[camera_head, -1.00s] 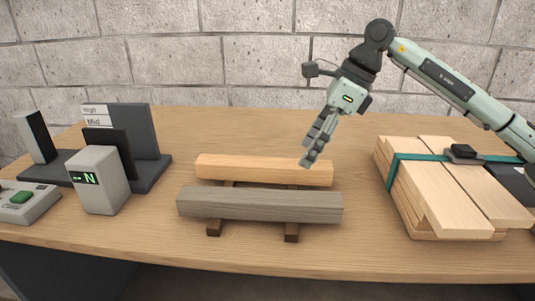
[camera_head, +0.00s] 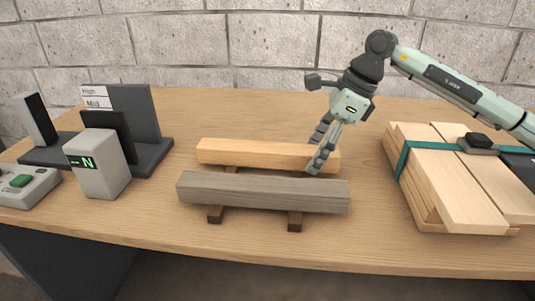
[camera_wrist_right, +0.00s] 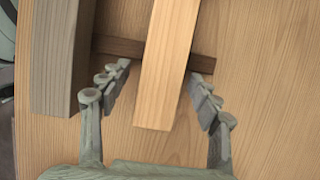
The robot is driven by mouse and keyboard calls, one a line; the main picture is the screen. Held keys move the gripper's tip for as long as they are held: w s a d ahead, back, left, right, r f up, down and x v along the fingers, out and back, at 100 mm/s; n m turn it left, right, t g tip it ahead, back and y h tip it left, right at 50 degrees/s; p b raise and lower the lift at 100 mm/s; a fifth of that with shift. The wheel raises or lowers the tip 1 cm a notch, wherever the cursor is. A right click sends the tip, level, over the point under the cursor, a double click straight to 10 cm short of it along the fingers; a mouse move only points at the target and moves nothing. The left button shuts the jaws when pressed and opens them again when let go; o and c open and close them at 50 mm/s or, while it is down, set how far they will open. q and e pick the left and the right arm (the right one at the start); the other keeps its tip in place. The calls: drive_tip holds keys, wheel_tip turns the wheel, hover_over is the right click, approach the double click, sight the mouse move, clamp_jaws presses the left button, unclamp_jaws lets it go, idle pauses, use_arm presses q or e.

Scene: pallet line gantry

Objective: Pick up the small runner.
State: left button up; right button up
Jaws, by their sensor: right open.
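Two runners lie side by side on low brown supports. The small runner (camera_head: 255,153) is the slimmer, light wood one at the back; the grey runner (camera_head: 262,192) in front is thicker. My right gripper (camera_head: 316,158) is open at the right end of the small runner, its fingers one on each side of it. In the right wrist view, the small runner (camera_wrist_right: 168,70) passes between the two open fingers, with a gap on both sides. The grey runner (camera_wrist_right: 58,55) lies left of the left finger. My left gripper is not in view.
A strapped stack of light boards (camera_head: 450,190) stands at the right. At the left are a grey box with a display (camera_head: 98,165), a dark stand with labels (camera_head: 150,130) and a green-button panel (camera_head: 25,185). The table behind the runners is clear.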

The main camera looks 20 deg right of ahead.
drive_tip(key=shift+c, duration=0.3)
clamp_jaws()
wheel_tip(320, 180, up, 10)
drive_tip(key=shift+r+p, duration=0.1)
drive_tip(key=shift+p, duration=0.2)
drive_tip(key=shift+s, duration=0.1)
